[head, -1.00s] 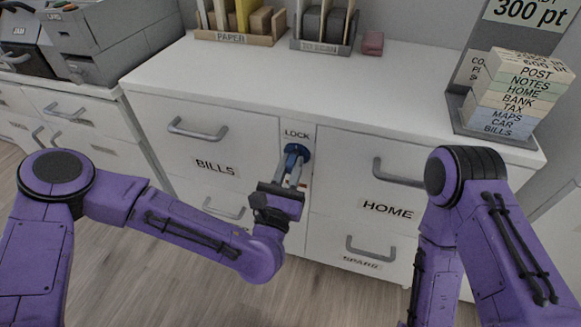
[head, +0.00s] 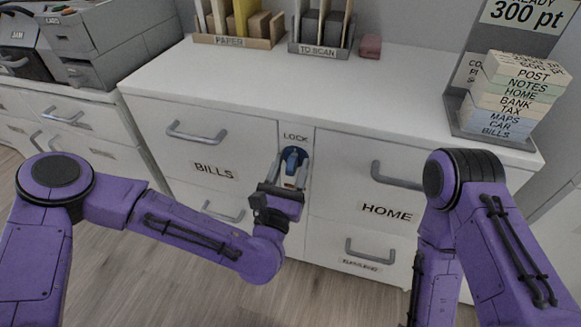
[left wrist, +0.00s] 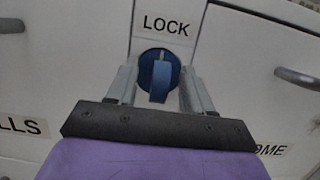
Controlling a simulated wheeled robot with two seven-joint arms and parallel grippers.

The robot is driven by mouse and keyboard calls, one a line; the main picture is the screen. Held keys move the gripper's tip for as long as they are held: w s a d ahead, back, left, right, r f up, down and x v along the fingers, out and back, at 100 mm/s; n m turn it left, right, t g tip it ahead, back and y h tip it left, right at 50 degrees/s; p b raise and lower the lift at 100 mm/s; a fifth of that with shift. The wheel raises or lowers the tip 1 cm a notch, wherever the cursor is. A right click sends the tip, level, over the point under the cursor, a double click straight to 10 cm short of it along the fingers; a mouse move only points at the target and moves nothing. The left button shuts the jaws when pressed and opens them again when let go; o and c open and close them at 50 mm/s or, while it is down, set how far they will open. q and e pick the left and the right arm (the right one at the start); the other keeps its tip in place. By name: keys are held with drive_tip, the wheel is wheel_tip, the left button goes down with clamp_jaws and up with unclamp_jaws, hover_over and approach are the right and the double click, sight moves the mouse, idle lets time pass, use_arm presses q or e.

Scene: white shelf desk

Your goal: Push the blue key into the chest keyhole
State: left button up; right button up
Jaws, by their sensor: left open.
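The blue key (head: 291,158) is at the lock panel under the word LOCK on the white chest (head: 240,135). In the left wrist view the blue key (left wrist: 160,78) has its flat bow upright against a round dark blue disc on the panel. The keyhole itself is hidden behind the key, so I cannot tell how deep it sits. My left gripper (head: 294,170) is in front of the panel. Its fingers (left wrist: 160,88) are open, one on each side of the key, with gaps to it. My right arm shows at the right, but its gripper is out of view.
Drawers with grey handles flank the panel, including the BILLS handle (head: 197,132) and HOME handle (head: 397,176). On the chest top stand a paper sorter (head: 236,40), a TO SCAN rack (head: 320,48) and a stack of labelled blocks (head: 513,95).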

use_arm(q)
drive_tip(key=o, duration=0.6)
drive_tip(key=shift+c, duration=0.2)
drive_tip(key=shift+f, duration=0.1)
drive_tip(key=shift+b+v, duration=0.85)
drive_tip(key=shift+v, duration=0.4)
drive_tip(key=shift+b+v, duration=1.1)
drive_tip(key=shift+v, duration=0.6)
drive_tip(key=shift+a, duration=0.1)
drive_tip(key=shift+s, duration=0.1)
